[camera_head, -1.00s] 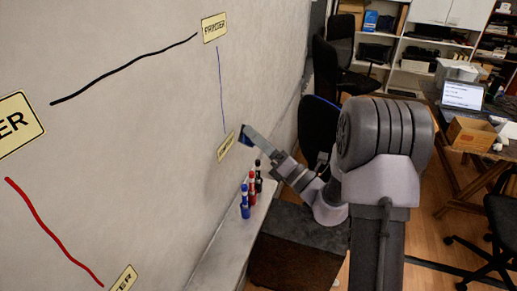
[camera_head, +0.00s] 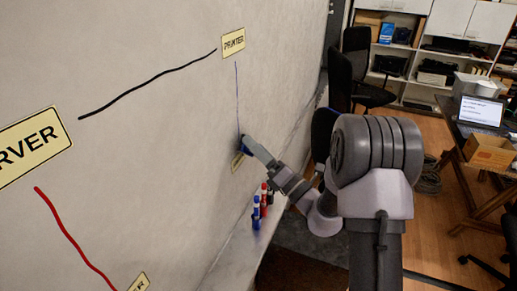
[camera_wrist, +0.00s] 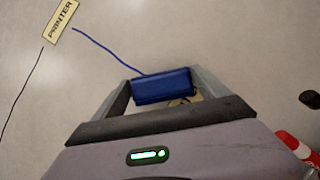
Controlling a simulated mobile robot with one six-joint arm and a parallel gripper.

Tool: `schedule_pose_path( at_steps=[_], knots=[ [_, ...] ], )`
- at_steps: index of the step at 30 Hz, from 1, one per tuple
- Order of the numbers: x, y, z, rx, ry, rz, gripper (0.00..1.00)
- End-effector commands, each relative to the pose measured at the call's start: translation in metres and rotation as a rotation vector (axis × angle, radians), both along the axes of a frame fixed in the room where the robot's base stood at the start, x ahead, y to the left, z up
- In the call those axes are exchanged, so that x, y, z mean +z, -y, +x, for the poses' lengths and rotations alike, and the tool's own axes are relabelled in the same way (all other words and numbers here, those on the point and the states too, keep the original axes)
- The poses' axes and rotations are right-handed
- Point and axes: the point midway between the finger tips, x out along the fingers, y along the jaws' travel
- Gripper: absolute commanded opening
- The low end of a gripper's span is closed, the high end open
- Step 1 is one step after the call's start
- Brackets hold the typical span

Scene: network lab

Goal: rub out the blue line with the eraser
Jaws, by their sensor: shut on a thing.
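The blue line (camera_head: 237,95) runs down the whiteboard from the PRINTER label (camera_head: 233,42). In the wrist view the blue line (camera_wrist: 108,52) runs from the PRINTER label (camera_wrist: 62,20) to the eraser. My gripper (camera_head: 245,144) is shut on the blue eraser (camera_wrist: 163,86), which sits between its two fingers. The eraser is at the lower end of the blue line, close to or against the board; I cannot tell whether it touches. A yellow label (camera_head: 237,162) is partly hidden behind the eraser and gripper.
Blue (camera_head: 256,213), red (camera_head: 264,200) and black markers stand on the ledge (camera_head: 232,250) below the board. A black line (camera_head: 148,85) and a red line (camera_head: 75,240) are on the board to the left, with a SERVER label (camera_head: 32,147). A chair (camera_head: 340,80) stands behind my arm.

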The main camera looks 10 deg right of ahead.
Motion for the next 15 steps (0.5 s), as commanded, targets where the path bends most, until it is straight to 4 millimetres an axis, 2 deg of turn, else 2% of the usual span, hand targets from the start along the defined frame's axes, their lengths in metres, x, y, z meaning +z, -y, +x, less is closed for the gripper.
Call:
schedule_pose_path(
  at_steps=[15],
  knots=[
    [0.0006,-0.0083,0.0064,0.000,0.000,0.000,0.53]
  ],
)
